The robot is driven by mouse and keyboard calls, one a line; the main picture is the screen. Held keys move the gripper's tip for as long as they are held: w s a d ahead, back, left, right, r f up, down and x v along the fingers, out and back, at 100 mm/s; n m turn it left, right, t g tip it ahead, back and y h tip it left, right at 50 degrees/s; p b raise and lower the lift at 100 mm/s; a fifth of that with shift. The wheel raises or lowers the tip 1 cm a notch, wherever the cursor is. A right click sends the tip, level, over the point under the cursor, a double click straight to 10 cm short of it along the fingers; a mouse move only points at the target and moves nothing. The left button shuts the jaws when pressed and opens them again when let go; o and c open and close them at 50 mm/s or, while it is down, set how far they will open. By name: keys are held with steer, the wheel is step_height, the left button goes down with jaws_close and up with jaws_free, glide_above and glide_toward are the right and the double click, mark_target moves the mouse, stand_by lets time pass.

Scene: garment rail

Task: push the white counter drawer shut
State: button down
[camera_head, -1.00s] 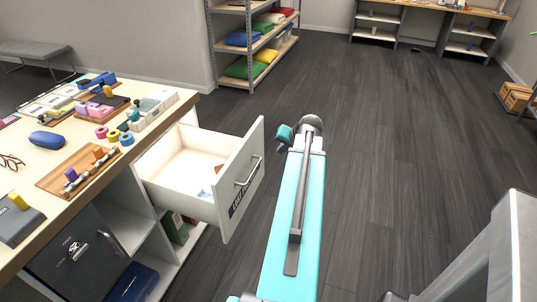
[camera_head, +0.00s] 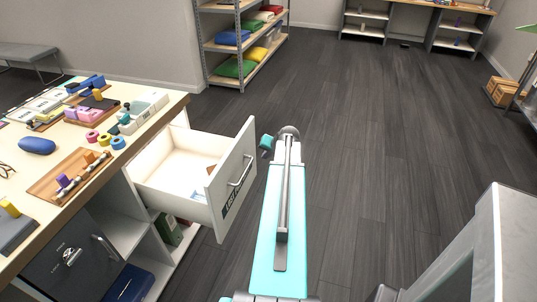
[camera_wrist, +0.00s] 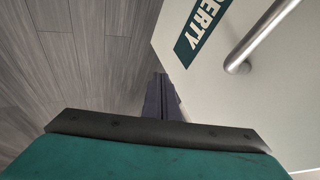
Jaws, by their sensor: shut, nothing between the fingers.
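The white counter drawer (camera_head: 181,174) stands pulled out from the counter in the head view. Its front panel (camera_head: 231,180) carries a metal bar handle (camera_head: 240,171) and a dark label. In the wrist view the white front (camera_wrist: 272,95) fills the right side, with part of the handle (camera_wrist: 262,36) and a green label reading "PERTY" (camera_wrist: 200,30). My gripper (camera_wrist: 162,97) is shut and empty, its dark fingers at the edge of the drawer front in that view. I cannot tell whether they touch it. In the head view the fingers are mostly hidden beside the teal wrist.
The wooden counter top (camera_head: 142,128) holds a tray, coloured rolls and other small items. Open shelves sit below it. A grey metal shelf (camera_head: 246,45) with folded cloths stands behind. The dark floor (camera_head: 370,130) right of my arm is clear up to a grey structure at the right edge.

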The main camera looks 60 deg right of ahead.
steer(key=shift+w+a+p, duration=0.25)
steer(key=shift+w, duration=0.7)
steer(key=shift+w+a+p, duration=0.2)
steer(key=shift+w+a, duration=0.05)
steer(key=shift+w, duration=0.7)
